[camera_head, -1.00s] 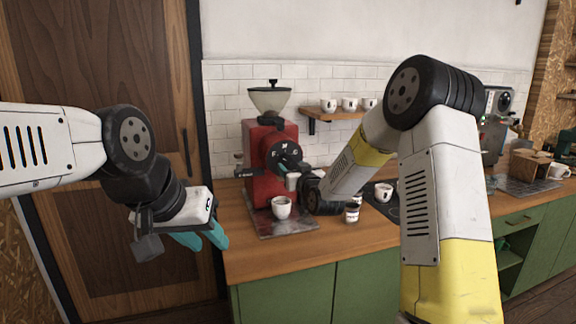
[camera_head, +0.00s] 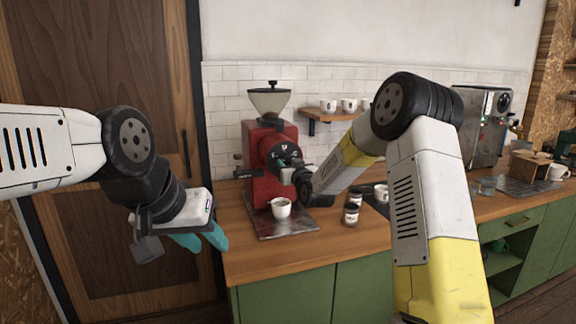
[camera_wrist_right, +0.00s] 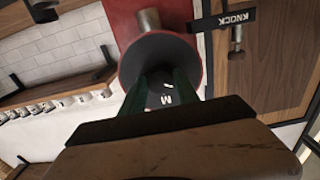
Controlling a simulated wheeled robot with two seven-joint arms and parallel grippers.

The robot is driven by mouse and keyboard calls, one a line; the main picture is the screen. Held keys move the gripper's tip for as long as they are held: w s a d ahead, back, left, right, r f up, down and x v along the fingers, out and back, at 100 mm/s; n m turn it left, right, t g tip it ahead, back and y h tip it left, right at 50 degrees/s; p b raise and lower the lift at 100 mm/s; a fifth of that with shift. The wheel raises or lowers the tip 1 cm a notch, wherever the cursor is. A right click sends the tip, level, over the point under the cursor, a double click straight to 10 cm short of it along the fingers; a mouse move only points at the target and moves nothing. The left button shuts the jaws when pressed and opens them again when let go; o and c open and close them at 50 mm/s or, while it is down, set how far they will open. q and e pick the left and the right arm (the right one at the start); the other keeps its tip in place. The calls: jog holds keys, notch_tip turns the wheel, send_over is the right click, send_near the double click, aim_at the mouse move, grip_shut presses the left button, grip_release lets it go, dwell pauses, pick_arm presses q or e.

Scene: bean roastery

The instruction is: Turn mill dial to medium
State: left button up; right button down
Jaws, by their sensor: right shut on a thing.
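The red mill (camera_head: 259,185) stands on the counter, with a pale hopper (camera_head: 270,101) on top. Its black round dial (camera_head: 280,148) with white letters faces forward. In the right wrist view the dial (camera_wrist_right: 187,56) is dark and an M shows between my fingers. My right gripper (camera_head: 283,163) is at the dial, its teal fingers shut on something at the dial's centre. The fingers hide the knob and part of the markings, so the setting cannot be read. My left gripper (camera_head: 207,238) hangs in front of the door, apart from everything; its teal fingers look slightly apart.
A white cup (camera_head: 281,208) sits on the mill's metal tray (camera_head: 262,229). A wall shelf (camera_head: 335,116) holds cups. An espresso machine (camera_head: 482,125) stands further right. A KNOCK sign (camera_wrist_right: 238,18) shows in the wrist view.

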jog(key=shift+m, duration=0.4)
jog(key=m, duration=0.4)
jog(key=shift+m, duration=0.3)
jog(key=m, duration=0.6)
jog(key=shift+m, duration=0.3)
jog(key=c, duration=0.9)
grip_release()
jog(key=shift+s, duration=0.1)
jog(key=v, duration=0.7)
jog(key=shift+s, duration=0.35)
